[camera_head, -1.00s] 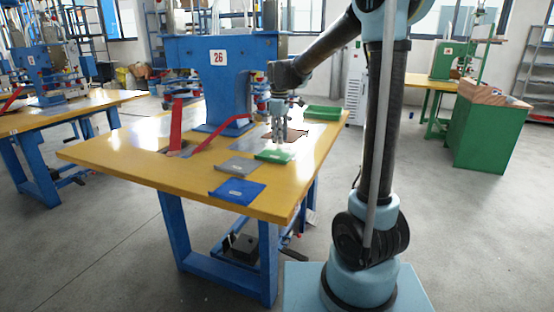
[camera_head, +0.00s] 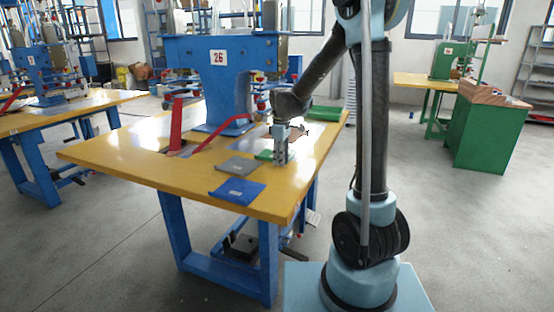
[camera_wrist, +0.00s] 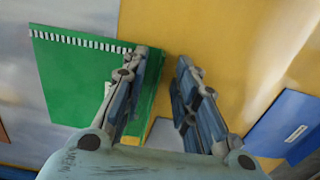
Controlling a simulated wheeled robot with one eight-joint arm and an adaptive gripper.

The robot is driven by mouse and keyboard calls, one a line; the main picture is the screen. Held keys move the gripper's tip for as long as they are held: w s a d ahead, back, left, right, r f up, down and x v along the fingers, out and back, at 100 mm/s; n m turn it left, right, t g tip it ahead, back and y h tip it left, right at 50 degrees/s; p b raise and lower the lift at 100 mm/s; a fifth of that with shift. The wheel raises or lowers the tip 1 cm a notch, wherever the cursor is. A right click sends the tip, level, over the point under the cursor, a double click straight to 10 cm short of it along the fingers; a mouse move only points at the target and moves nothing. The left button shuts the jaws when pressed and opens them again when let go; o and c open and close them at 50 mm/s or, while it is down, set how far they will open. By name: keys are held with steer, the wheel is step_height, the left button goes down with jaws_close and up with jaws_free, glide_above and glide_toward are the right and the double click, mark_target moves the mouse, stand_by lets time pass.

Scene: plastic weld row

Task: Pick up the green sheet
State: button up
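The green sheet (camera_head: 263,155) lies flat on the yellow table, partly hidden behind my gripper (camera_head: 281,162). In the wrist view the green sheet (camera_wrist: 75,88) fills the left side, with a white ridged strip along its top edge. My gripper (camera_wrist: 163,58) is open, with a gap between its fingers. The left finger overlaps the sheet's right edge in the picture; the right finger is over yellow tabletop. I cannot tell whether the fingers touch the sheet or the table.
A grey sheet (camera_head: 238,166) and a blue sheet (camera_head: 237,191) lie towards the front of the yellow table (camera_head: 130,155). Another green item (camera_head: 327,114) lies at the back right. The blue machine (camera_head: 226,85) and its red bar (camera_head: 176,122) stand behind. The table's left side is clear.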

jaws_close()
steer(key=shift+r, duration=0.1)
